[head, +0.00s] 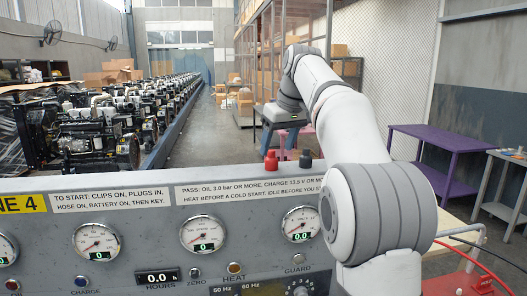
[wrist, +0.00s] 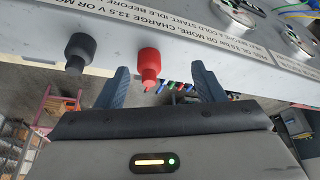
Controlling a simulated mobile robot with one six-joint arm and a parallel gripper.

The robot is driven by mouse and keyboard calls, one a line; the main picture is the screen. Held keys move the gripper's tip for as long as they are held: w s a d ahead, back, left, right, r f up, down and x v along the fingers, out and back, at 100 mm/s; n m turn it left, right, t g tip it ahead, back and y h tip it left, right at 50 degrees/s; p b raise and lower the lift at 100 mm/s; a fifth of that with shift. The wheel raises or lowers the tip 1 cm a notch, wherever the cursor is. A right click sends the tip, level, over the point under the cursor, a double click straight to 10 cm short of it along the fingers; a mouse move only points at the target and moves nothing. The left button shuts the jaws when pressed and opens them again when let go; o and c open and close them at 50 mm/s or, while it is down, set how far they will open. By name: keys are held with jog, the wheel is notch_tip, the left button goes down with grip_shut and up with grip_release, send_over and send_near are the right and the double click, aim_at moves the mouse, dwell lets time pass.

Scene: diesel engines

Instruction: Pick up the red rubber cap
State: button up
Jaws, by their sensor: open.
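The red rubber cap (head: 271,160) stands upright on the top edge of the grey control panel. It also shows in the wrist view (wrist: 149,64), between my two fingers in the picture and nearer the left one. My gripper (wrist: 160,69) is open, with clear space on both sides of the cap; neither finger visibly touches it. I cannot tell whether the fingertips are level with the cap in depth. A similar black cap (head: 305,158) stands just right of the red one in the head view and outside the fingers, to the left, in the wrist view (wrist: 80,49).
The control panel (head: 130,240) has several gauges and printed labels. Rows of engines (head: 90,125) stand at the left behind it. A purple table (head: 440,145) is at the right. Red and black cables (head: 480,262) run at the lower right.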

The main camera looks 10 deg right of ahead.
aim_at(273, 151)
jog(key=shift+n, duration=0.4)
jog(key=w+f, duration=0.3)
jog(key=w+f+p, duration=0.1)
jog(key=w, duration=0.1)
jog(key=shift+w+a+f, duration=0.2)
jog(key=shift+a+f, duration=0.05)
jog(key=c, duration=1)
jog(key=shift+r, duration=0.15)
